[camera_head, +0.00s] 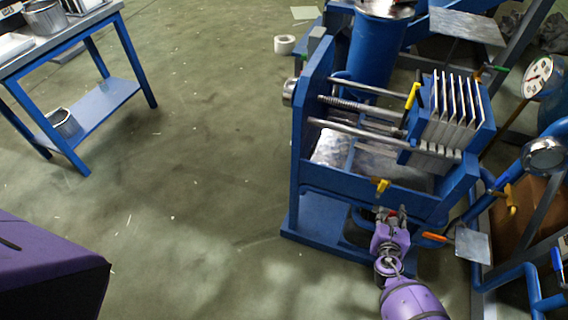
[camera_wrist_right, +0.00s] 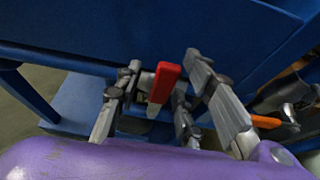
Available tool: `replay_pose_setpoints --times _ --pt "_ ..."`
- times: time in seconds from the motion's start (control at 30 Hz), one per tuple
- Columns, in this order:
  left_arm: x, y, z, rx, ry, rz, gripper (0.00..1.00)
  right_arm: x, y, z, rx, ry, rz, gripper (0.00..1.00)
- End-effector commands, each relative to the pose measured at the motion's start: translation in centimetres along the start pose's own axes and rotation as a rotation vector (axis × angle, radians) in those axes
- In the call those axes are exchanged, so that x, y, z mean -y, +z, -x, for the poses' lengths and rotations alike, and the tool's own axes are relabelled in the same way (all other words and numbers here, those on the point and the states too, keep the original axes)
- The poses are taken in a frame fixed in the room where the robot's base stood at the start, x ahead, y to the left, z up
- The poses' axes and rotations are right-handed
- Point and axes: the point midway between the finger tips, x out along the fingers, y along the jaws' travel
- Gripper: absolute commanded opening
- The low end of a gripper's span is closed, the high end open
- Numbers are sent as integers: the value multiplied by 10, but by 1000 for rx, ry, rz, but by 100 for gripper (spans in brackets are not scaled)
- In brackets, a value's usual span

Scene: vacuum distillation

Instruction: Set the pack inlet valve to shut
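A filter press with a blue frame (camera_head: 375,180) and a pack of upright plates (camera_head: 455,110) stands at the right. A red valve handle (camera_wrist_right: 164,82) sits low at its front and shows only as a small red patch in the head view. No label shows whether this is the pack inlet valve. My right gripper (camera_head: 392,213) is open at the handle; its fingers also show in the right wrist view (camera_wrist_right: 164,98), spread on either side of the red handle with gaps visible. The valve body is mostly hidden by the fingers. My left gripper is out of view.
An orange handle (camera_head: 435,237) is close to the right of my gripper, with blue pipes beyond it. A gauge (camera_head: 538,76) is at the right. Open floor (camera_head: 190,210) lies left of the press.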

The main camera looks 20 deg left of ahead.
Motion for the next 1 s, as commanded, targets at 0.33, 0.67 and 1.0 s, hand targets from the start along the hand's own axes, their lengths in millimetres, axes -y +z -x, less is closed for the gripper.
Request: replay_pose_setpoints --times 0.33,0.67,1.0 --pt "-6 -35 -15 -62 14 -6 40 2 -1 5 -1 -2 -4 36" --pt "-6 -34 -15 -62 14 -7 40 2 -1 56 0 -1 -3 36" --pt "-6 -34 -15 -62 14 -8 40 0 0 111 0 0 -1 36"
